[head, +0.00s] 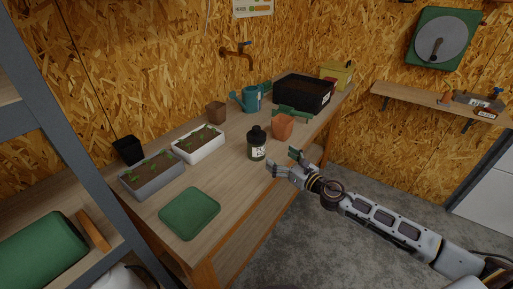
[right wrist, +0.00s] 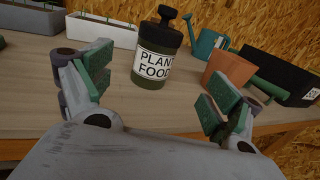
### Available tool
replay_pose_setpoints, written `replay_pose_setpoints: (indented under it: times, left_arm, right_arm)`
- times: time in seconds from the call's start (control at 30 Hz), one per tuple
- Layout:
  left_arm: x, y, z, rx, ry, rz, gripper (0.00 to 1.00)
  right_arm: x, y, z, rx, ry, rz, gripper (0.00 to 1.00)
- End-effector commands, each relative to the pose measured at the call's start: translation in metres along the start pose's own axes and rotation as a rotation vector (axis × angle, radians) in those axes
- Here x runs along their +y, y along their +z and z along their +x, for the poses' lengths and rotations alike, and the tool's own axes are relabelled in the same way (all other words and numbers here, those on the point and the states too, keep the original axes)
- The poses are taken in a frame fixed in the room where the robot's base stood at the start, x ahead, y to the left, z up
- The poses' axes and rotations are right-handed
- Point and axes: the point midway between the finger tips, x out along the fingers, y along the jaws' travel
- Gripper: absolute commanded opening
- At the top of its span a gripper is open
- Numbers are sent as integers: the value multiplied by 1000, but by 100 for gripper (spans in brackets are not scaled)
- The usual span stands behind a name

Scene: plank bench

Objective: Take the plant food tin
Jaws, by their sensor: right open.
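The plant food tin (head: 257,148) is a dark green container with a black top and a white label. It stands upright on the plank bench (head: 228,182). In the right wrist view the tin (right wrist: 157,55) shows its "PLANT FOOD" label, beyond the fingertips and between them. My right gripper (head: 284,163) is open and empty at the bench's front edge, to the right of the tin and apart from it. Its green-padded fingers (right wrist: 160,88) are spread wide in the right wrist view. My left gripper is not in view.
A terracotta pot (head: 282,127) stands just right of the tin, with a green-handled tool by it. A blue watering can (head: 251,99), black tray (head: 303,93) and yellow box stand behind. Seedling trays (head: 198,146) and a green mat (head: 189,213) lie left.

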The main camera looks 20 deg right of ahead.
Motion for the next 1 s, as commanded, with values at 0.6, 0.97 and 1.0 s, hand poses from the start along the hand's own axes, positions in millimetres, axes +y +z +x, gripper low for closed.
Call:
replay_pose_setpoints:
  times: [0.6,0.97,1.0]
  left_arm:
    - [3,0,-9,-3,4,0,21]
    - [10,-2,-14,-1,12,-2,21]
    - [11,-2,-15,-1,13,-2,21]
  right_arm:
    - [0,1,29,-1,-1,2,91]
    - [0,1,51,-2,-2,2,91]
    - [0,1,54,-2,-1,2,91]
